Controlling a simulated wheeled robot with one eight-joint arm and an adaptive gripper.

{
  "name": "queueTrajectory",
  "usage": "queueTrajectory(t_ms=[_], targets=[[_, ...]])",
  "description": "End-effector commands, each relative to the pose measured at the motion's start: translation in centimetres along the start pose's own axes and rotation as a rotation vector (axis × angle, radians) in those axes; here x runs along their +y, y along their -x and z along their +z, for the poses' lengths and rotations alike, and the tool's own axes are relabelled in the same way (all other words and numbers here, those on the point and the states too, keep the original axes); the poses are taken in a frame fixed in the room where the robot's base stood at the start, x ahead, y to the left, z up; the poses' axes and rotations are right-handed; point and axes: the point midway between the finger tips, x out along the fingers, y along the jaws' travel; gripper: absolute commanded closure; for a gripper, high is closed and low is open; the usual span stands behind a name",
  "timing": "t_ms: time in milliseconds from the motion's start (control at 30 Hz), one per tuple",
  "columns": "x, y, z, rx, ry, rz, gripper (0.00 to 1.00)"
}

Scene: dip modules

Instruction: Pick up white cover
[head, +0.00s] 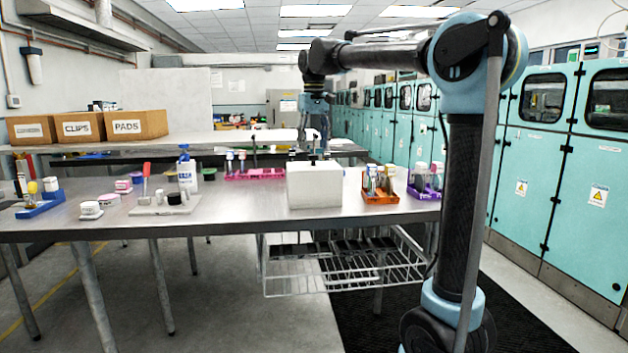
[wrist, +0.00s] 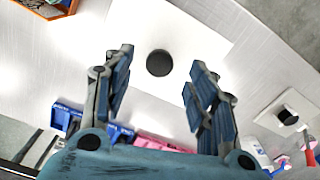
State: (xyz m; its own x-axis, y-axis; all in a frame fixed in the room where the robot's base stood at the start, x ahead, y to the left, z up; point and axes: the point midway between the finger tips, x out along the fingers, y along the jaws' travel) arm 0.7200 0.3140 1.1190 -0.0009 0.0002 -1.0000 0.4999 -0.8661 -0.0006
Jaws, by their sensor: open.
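The white cover (head: 314,187) is a white box with a black knob on top, standing on the metal table (head: 235,205). In the wrist view I look down on the white cover (wrist: 138,35), and its round black knob (wrist: 160,62) shows between my fingers. My gripper (head: 316,150) hangs just above the cover in the head view. In the wrist view my gripper (wrist: 161,62) is open and empty, one finger on each side of the knob. I cannot tell how far below the fingertips the knob is. Anything under the cover is hidden.
An orange rack (head: 381,196) and a purple rack (head: 425,192) stand right of the cover. A pink rack (head: 254,176) is behind it to the left. The table in front of the bottle is partly clear.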

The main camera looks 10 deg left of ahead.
Motion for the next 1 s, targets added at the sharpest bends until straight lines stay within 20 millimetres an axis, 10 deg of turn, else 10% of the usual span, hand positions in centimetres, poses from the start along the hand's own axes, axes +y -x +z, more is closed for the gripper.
queueTrajectory(t_ms=[667,900,1000], targets=[[0.1,-5.0,-0.2,0.000,0.000,0.000,0.48],[0.1,-5.0,-0.3,0.000,0.000,0.000,0.95],[0.1,-5.0,-0.2,0.000,0.000,0.000,1.00]])
